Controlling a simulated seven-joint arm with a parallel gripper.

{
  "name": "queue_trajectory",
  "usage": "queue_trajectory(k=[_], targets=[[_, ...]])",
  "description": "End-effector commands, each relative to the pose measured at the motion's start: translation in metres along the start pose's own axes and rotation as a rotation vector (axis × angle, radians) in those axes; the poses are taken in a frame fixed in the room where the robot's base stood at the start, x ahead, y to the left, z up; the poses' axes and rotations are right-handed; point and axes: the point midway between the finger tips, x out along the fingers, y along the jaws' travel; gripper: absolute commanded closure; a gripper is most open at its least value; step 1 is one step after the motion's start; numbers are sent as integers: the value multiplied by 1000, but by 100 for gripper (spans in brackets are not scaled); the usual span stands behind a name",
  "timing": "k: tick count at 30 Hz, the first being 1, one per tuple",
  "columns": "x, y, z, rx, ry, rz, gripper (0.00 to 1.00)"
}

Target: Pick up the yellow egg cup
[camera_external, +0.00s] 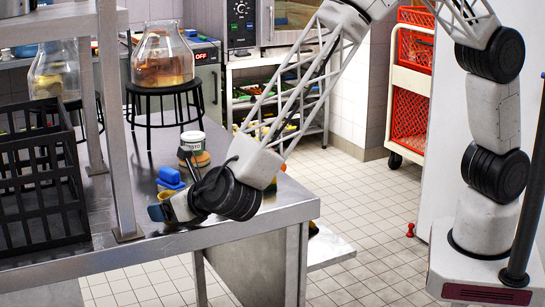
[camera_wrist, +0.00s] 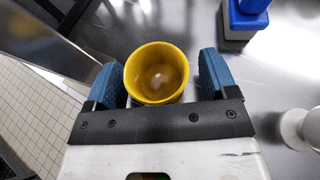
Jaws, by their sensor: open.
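The yellow egg cup (camera_wrist: 157,73) shows in the wrist view, seen from above into its hollow. It stands between the two blue fingers of my gripper (camera_wrist: 160,80), which is open around it. The left finger is close to the cup's side, and a small gap shows at the right finger. In the external view my gripper (camera_external: 158,208) is low at the steel table's near edge, and the cup is mostly hidden there.
A black crate (camera_external: 40,190) is at left. A shelf post (camera_external: 115,130) rises close to my gripper's left.

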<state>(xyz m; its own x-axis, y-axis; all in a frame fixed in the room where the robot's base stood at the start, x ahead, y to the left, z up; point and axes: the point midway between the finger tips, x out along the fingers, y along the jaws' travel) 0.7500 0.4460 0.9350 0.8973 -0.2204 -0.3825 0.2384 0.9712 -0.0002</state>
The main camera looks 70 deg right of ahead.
Motion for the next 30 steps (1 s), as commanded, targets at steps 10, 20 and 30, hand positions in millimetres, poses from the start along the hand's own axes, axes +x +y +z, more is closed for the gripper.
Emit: queue_trajectory(k=[10,20,30], targets=[[0,0,0,0,0,0,21],[0,0,0,0,0,0,50],[0,0,0,0,0,0,75]])
